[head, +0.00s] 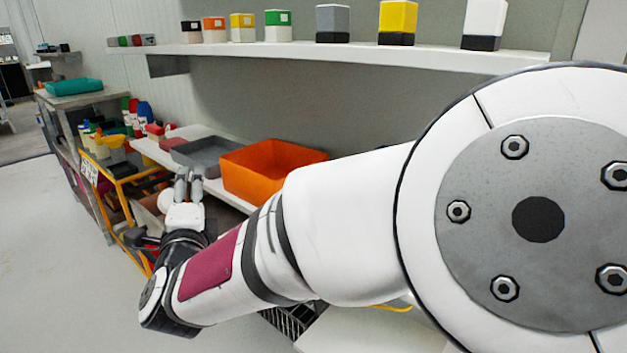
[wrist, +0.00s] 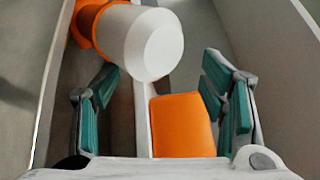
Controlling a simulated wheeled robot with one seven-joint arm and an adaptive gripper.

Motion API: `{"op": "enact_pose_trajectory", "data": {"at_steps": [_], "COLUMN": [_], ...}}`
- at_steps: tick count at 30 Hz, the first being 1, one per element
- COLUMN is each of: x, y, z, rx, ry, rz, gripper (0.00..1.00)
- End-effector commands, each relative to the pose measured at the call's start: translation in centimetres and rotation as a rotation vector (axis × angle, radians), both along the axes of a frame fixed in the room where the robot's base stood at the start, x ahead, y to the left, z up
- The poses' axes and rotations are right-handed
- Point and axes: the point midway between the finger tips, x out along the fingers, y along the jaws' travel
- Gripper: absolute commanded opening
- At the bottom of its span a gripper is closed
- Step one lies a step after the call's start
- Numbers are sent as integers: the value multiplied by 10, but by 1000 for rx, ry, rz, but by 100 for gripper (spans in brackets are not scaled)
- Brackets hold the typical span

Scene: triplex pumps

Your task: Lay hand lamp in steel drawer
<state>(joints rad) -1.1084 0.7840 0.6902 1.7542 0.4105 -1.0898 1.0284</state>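In the wrist view, an orange and white object (wrist: 183,125), which looks like the hand lamp, lies between my gripper's teal finger pads. It has an orange block, a white cylinder (wrist: 155,45) and an orange rounded part at the upper left. My gripper (wrist: 160,72) is open, with a clear gap on the left side of the orange block. Grey walls (wrist: 268,45) with pale rims flank the object; I cannot tell whether they belong to the steel drawer. In the head view, my gripper (head: 188,180) is small, near the bench's front edge, and the lamp cannot be made out.
A grey tray (head: 204,153) and an orange bin (head: 262,172) stand on the white bench beyond my gripper. A yellow-orange cart frame (head: 112,190) with goods is close on the left. A shelf (head: 400,52) of coloured boxes runs above. The floor at left is clear.

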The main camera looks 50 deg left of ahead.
Motion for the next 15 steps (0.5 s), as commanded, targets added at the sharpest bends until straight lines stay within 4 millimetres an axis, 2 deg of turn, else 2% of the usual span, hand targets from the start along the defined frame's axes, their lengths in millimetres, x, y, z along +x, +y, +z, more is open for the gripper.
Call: {"op": "enact_pose_trajectory", "data": {"at_steps": [1, 8, 15], "x": [-7, -10, -19], "y": [-8, -20, -60], "z": [-79, -71, -46], "rx": [-135, -122, -80], "ry": [43, 39, 22], "rz": [25, 22, 11], "gripper": [65, 65, 65]}}
